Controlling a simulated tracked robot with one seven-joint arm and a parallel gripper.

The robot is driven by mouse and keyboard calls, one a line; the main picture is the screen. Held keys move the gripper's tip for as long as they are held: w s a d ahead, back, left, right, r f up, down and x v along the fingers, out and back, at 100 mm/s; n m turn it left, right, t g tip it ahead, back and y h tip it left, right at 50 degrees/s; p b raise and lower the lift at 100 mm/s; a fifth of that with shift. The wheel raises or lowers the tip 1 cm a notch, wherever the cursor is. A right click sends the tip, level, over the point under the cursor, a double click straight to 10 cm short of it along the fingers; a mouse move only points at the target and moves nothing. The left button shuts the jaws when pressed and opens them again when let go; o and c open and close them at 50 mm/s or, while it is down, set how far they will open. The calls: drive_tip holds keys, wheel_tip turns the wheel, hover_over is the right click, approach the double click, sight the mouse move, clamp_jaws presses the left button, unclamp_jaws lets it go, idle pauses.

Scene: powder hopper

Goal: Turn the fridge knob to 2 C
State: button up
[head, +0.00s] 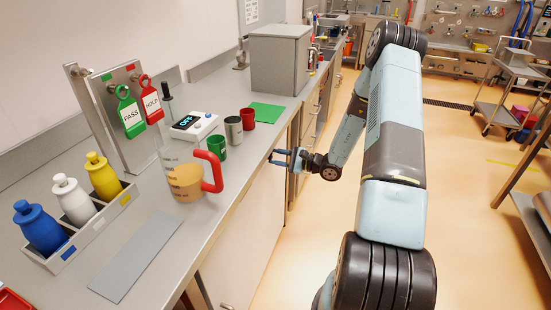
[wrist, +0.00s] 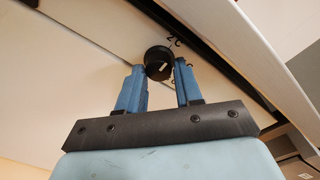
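The fridge knob (wrist: 156,55) is a round black dial on a pale front panel in the wrist view, with a short white mark on its face. A label that reads like "2C" (wrist: 175,42) is printed up and right of it; other marks beside it are partly hidden by a finger. My gripper (wrist: 160,72) is open, its two blue fingers spread with the knob between and just beyond their tips. I cannot tell whether they touch it. In the head view my gripper (head: 275,158) is at the counter's front edge; the knob is not visible there.
The counter (head: 215,190) holds an orange-filled jug (head: 184,181), green (head: 217,147), grey and red cups, a display reading "OFF" (head: 187,122), a bottle rack and a grey box (head: 278,62). Open floor lies right of the counter; a cart (head: 490,110) stands far right.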

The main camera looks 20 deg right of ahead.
drive_tip(key=o, duration=0.4)
drive_tip(key=shift+a, duration=0.1)
drive_tip(key=shift+s, duration=0.1)
drive_tip(key=v, duration=1.3)
drive_tip(key=shift+s+d, duration=0.15)
drive_tip(key=shift+d, duration=0.15)
drive_tip(key=s+a+r+n+g+h, duration=0.2)
drive_tip(key=s+a+r+n+g, duration=0.35)
drive_tip(key=r, duration=0.45)
drive_tip(key=s+a+r+n+g+h, duration=0.2)
drive_tip(key=s+a+r+n+g, duration=0.4)
drive_tip(key=r, duration=0.4)
drive_tip(key=s+r+n+t+h, duration=0.1)
drive_tip(key=s+r+t+h, duration=0.1)
drive_tip(key=s+r, duration=0.3)
drive_tip(key=s+r+n+t+h, duration=0.2)
drive_tip(key=s+r+h, duration=0.3)
drive_tip(key=s, duration=0.1)
drive_tip(key=s+r+n+t+h, duration=0.1)
drive_tip(key=s+r+t+h, duration=0.2)
drive_tip(key=s+r, duration=0.3)
drive_tip(key=shift+s+a, duration=0.1)
drive_tip(key=shift+a, duration=0.3)
